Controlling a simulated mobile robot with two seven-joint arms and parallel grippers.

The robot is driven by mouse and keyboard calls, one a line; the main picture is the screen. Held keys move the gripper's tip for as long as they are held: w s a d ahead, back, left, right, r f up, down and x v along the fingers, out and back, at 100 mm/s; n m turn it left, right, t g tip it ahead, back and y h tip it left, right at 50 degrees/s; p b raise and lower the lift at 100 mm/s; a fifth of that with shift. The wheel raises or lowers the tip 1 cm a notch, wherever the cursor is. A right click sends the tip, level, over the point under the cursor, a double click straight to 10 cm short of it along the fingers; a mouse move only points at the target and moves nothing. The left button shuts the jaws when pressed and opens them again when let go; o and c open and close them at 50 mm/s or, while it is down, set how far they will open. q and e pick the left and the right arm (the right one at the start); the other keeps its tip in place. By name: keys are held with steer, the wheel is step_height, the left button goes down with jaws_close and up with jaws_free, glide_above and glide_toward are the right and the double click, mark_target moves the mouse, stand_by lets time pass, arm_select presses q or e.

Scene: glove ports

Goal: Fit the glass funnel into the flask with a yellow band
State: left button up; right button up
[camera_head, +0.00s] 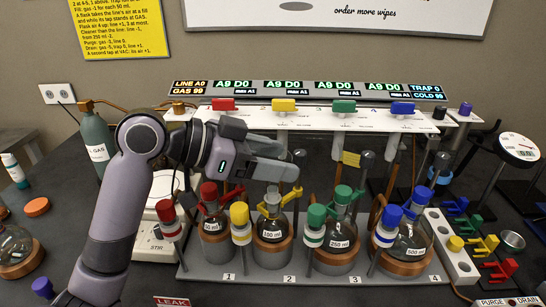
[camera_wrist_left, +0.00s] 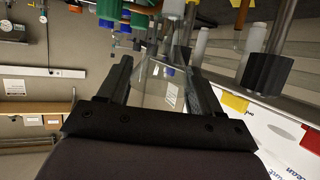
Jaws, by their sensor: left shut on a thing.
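The yellow-banded flask (camera_head: 272,228), marked 100 ml, stands upright at position 2 of the grey rack, with a yellow tap at its neck. My left gripper (camera_head: 285,165) is just above that flask's neck, its fingers pointing right. In the head view the funnel is hard to make out against the glassware. I cannot tell whether its stem touches the flask. My right gripper is not in view.
The red flask (camera_head: 214,222), green flask (camera_head: 341,232) and blue flask (camera_head: 405,240) stand close by in the same rack. A white panel with colored taps (camera_head: 285,106) runs behind. A white stirrer (camera_head: 150,235) and green gas bottle (camera_head: 97,143) stand at left.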

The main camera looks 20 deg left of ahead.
arm_select(q)
steer(key=shift+f+b, duration=0.3)
steer(key=shift+f, duration=0.3)
steer(key=o, duration=1)
steer(key=shift+o, duration=0.2)
steer(key=shift+r, duration=0.2)
steer(key=r+v, duration=0.1)
steer(key=v, duration=1.1)
steer(key=shift+b, duration=0.35)
steer(key=shift+d, duration=0.1)
